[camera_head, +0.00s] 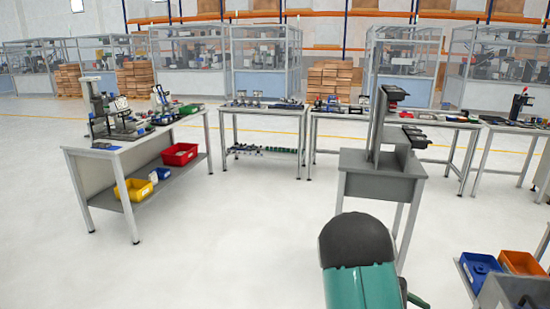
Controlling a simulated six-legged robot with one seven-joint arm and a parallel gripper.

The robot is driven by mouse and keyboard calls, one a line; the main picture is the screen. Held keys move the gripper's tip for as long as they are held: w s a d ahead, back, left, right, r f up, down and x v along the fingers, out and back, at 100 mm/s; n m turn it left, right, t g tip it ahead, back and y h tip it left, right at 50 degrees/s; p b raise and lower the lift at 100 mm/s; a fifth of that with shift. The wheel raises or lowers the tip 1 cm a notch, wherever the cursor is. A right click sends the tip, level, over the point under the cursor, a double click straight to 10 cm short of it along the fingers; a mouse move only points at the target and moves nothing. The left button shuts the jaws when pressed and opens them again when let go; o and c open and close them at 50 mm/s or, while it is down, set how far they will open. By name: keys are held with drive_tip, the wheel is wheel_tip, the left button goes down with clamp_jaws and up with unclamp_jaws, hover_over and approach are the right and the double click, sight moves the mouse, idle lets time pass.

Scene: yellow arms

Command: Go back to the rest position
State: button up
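A teal and dark grey part of my arm (358,262) shows at the bottom, right of centre, with a rounded dark cap at its top. No gripper fingers show in the head view, so I cannot see whether my gripper holds anything. The task names no object, and nothing is seen touching the arm part.
A workbench (130,148) with equipment and a red bin (180,154) stands left. A grey stand (383,177) is close behind my arm in the picture. Blue (478,268) and orange bins (519,263) lie lower right. The floor (240,240) left of my arm is clear.

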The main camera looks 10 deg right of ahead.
drive_tip(key=s+a+r+m+t+y, duration=0.3)
drive_tip(key=a+r, duration=0.4)
drive_tip(key=a, duration=0.4)
drive_tip(key=s+a+r+m+t+y, duration=0.4)
drive_tip(key=a+r, duration=0.3)
drive_tip(key=a, duration=0.5)
drive_tip(key=s+a+r+m+t+y, duration=0.3)
drive_tip(key=a+r+t, duration=0.3)
drive_tip(key=a, duration=0.5)
drive_tip(key=shift+s+a+r+y, duration=0.3)
drive_tip(key=shift+s+r+y, duration=0.15)
drive_tip(key=shift+s+y, duration=0.3)
drive_tip(key=shift+c, duration=1)
drive_tip(key=shift+d+m, duration=0.2)
drive_tip(key=shift+m, duration=0.1)
